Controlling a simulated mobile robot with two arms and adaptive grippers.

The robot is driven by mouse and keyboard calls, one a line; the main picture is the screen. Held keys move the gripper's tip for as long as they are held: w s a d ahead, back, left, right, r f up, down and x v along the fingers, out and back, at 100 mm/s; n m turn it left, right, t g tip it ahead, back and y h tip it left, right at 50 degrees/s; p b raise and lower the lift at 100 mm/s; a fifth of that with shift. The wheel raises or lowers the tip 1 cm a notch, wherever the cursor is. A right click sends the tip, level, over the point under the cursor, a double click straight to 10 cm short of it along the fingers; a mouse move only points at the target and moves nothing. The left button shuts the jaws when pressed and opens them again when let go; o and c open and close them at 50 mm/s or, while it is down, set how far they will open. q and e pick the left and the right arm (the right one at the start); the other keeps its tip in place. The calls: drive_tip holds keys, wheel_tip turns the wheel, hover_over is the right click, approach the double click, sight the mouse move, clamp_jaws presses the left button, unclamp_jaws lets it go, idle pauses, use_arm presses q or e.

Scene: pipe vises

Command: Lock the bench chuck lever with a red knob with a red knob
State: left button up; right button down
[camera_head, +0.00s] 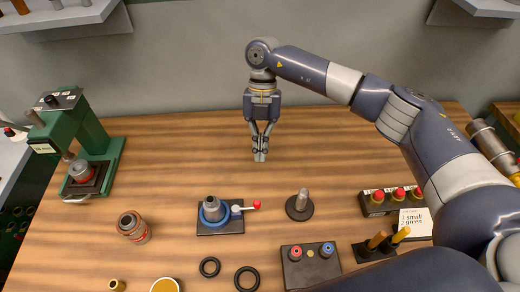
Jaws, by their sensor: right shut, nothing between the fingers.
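The bench chuck (212,210) is a grey cone-topped body with a blue ring on a dark square base, in the middle of the wooden table. Its lever ends in a red knob (257,204) and points to the right from the chuck. My right gripper (260,156) is shut and empty. It points down over the back part of the table, behind the chuck and apart from it. My left gripper is not in view.
A green press (90,145) stands at the left. A jar (132,227), black rings (247,279), a post on a round base (300,206) and a box with red and blue knobs (311,266) surround the chuck. A red-capped rack (391,199) stands at right. The back middle is clear.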

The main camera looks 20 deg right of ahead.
drive_tip(key=p+x, duration=0.2)
drive_tip(key=x, duration=0.5)
drive_tip(key=shift+s, duration=0.2)
drive_tip(key=shift+s+a+r+p, duration=0.1)
drive_tip(key=shift+s+a+p, duration=0.1)
drive_tip(key=shift+s+p, duration=0.35)
drive_tip(key=shift+s+a+p, duration=0.2)
drive_tip(key=shift+s+p, duration=0.25)
drive_tip(key=shift+p, duration=0.1)
drive_tip(key=shift+s+a+p, duration=0.25)
drive_tip(key=shift+s+p, duration=0.1)
drive_tip(key=shift+s, duration=0.4)
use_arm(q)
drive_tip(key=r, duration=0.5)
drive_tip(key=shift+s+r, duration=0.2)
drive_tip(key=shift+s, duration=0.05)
use_arm(e)
drive_tip(key=shift+f, duration=0.2)
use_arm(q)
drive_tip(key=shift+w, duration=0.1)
